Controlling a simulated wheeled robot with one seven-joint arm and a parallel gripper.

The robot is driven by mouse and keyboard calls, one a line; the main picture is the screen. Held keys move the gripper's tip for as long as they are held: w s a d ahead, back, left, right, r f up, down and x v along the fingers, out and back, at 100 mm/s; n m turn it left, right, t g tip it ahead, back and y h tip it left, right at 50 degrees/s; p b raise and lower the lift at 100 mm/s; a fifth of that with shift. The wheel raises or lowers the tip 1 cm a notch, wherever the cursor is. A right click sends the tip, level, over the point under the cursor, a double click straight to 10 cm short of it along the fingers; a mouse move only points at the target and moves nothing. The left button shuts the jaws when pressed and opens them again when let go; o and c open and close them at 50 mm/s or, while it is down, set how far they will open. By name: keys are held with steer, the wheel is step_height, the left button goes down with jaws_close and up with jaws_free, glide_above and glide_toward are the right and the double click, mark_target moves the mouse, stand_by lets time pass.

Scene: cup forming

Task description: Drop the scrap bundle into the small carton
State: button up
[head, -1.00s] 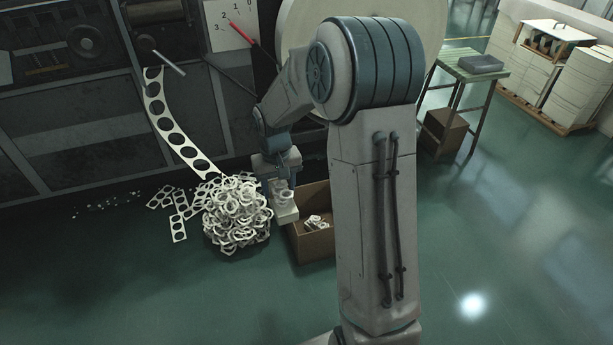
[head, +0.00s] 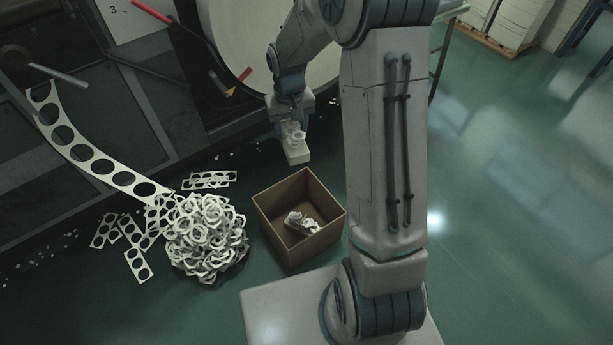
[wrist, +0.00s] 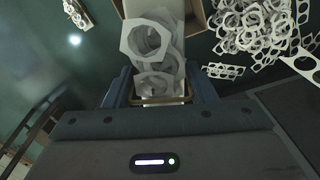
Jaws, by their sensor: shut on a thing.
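My gripper (head: 297,142) is shut on a scrap bundle (wrist: 150,42) of white punched rings and strips. The bundle sits between the two fingers in the wrist view, and a small part of it shows in the head view (head: 293,133). The small carton (head: 278,238) is an open brown box on the floor. In the head view my gripper is above the carton's far edge, apart from it. Another bit of scrap (head: 302,222) lies inside the carton. In the wrist view the bundle covers much of the carton (wrist: 198,18).
A large heap of scrap rings (head: 205,238) lies left of the carton, with loose strips (head: 140,264) around it. A punched strip (head: 85,150) hangs from the dark machine (head: 60,100). Green floor is open at the right.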

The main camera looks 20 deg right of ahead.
step_height(320, 180, down, 32)
steer(key=s+d+b, duration=0.1)
steer(key=s+b, duration=0.1)
steer(key=b, duration=0.2)
steer(key=shift+d+f, duration=0.15)
steer(key=shift+f, duration=0.1)
steer(key=o, duration=1.2)
steer(key=shift+c, duration=0.2)
step_height(320, 180, up, 14)
steer(key=p, duration=0.4)
steer(key=shift+p, duration=0.4)
steer(key=shift+f, duration=0.1)
